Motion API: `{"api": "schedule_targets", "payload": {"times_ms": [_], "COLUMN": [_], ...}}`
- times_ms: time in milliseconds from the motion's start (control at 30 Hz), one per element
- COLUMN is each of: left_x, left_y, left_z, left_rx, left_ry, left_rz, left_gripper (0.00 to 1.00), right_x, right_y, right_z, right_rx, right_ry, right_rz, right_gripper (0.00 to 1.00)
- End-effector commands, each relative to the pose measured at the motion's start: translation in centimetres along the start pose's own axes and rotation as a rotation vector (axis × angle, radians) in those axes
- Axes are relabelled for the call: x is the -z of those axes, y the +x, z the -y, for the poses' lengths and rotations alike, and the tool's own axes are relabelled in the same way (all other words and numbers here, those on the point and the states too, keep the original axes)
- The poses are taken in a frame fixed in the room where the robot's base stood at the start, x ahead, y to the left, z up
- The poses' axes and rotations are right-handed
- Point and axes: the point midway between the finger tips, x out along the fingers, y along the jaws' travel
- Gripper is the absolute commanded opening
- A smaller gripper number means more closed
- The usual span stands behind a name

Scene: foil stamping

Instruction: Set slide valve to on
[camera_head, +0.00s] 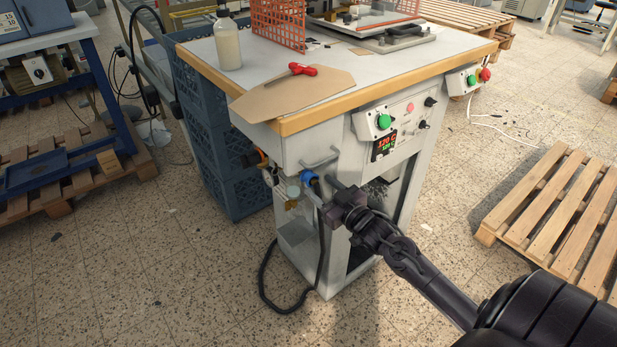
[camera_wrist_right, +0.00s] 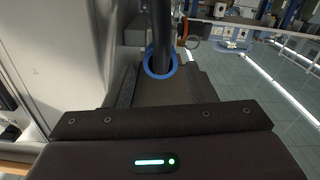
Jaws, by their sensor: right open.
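The slide valve shows as a blue ring-shaped part (camera_head: 309,177) on the front left of the pale machine, below the tabletop and beside a gauge. In the right wrist view the blue ring (camera_wrist_right: 159,75) sits around a dark upright pipe. My right gripper (camera_head: 319,187) is open, with its fingers pointing at the machine. The ring appears between or just beyond the fingertips; I cannot tell whether they touch it. The fingers partly hide the area below the ring. My left gripper is not in view.
The machine's wooden-edged tabletop (camera_head: 395,87) overhangs the valve. A grey handle (camera_head: 320,160) sticks out just above it. A black hose (camera_head: 263,285) loops on the floor. Blue crates (camera_head: 243,190) stand at the left, a wooden pallet (camera_head: 560,210) at the right.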

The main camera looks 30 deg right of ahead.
Motion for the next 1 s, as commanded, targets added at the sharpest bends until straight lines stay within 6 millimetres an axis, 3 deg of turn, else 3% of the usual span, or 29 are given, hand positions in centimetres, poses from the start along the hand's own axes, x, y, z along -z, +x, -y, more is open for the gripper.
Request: {"api": "schedule_targets", "payload": {"times_ms": [100, 300, 700, 1000], "left_x": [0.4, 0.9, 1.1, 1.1], "left_y": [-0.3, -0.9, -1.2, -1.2], "left_z": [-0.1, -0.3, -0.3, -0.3], "left_rx": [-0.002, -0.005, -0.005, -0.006], "left_ry": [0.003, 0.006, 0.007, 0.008], "left_rz": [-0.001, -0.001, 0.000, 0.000], "left_gripper": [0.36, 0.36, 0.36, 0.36], "right_x": [0.0, 0.0, 0.0, 0.0], "right_y": [2.0, 4.2, 4.8, 4.8], "right_z": [0.0, 0.0, 0.1, 0.1], "right_rx": [-0.001, 0.000, 0.001, 0.001], "right_ry": [0.000, 0.000, -0.001, -0.001], "right_rz": [-0.003, -0.002, -0.001, -0.001], "right_gripper": [0.50, 0.50, 0.49, 0.10]}}
